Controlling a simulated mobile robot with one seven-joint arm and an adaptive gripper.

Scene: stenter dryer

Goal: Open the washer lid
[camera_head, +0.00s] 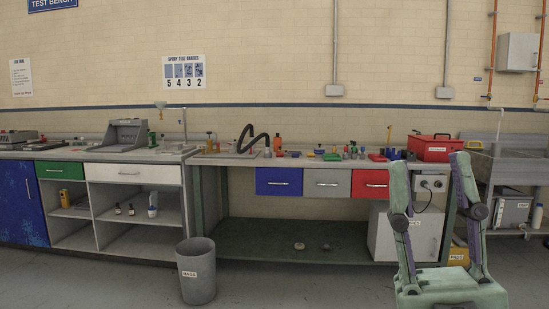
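I cannot make out for certain which thing is the washer. A white box-shaped unit (382,240) stands under the right end of the bench. It has a small label too small to read, and my gripper covers part of it. I see no clearly marked washer lid. My gripper (429,162), pale green with dark joints, is at the lower right in front of this unit. Its two fingers point up and stand apart, with nothing between them. It looks clear of the bench and the unit.
A long bench (215,158) runs along the wall, crowded with bottles and tools. A red case (426,153) sits on its right end. Blue (278,182), grey (327,184) and red (370,185) drawers are shut. A grey bin (196,282) stands on the floor, which is clear right of it.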

